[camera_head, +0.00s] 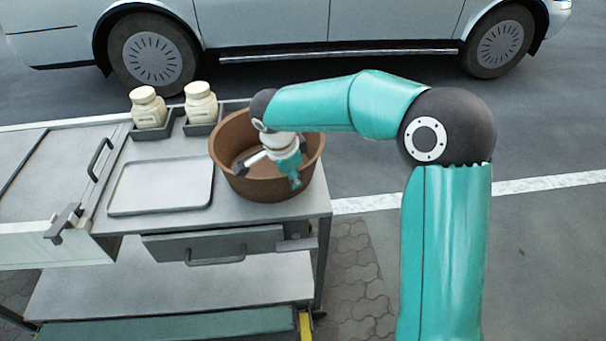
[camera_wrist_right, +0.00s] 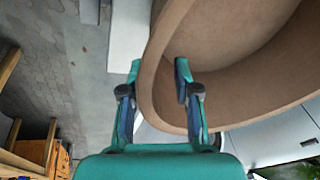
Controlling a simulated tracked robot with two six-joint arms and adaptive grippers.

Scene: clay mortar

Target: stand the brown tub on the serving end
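The brown tub (camera_head: 265,188) stands upright on the right end of the grey cart top (camera_head: 200,224). My right gripper (camera_head: 270,165) reaches over the tub from the right, its spread fingers seen against the tub's inside. In the right wrist view the gripper (camera_wrist_right: 158,68) is open, with a clear gap between its fingertips. One fingertip is beside the outer edge of the tub's rim (camera_wrist_right: 150,72), and the other shows against the inner wall. I cannot tell whether either touches. No label shows which end is the serving end. My left gripper is not in view.
A flat grey tray (camera_head: 160,187) lies left of the tub. Two cream jars (camera_head: 148,107) (camera_head: 201,102) stand in dark holders behind it. A drawer (camera_head: 215,245) is under the top. A parked car (camera_head: 330,25) is behind the cart.

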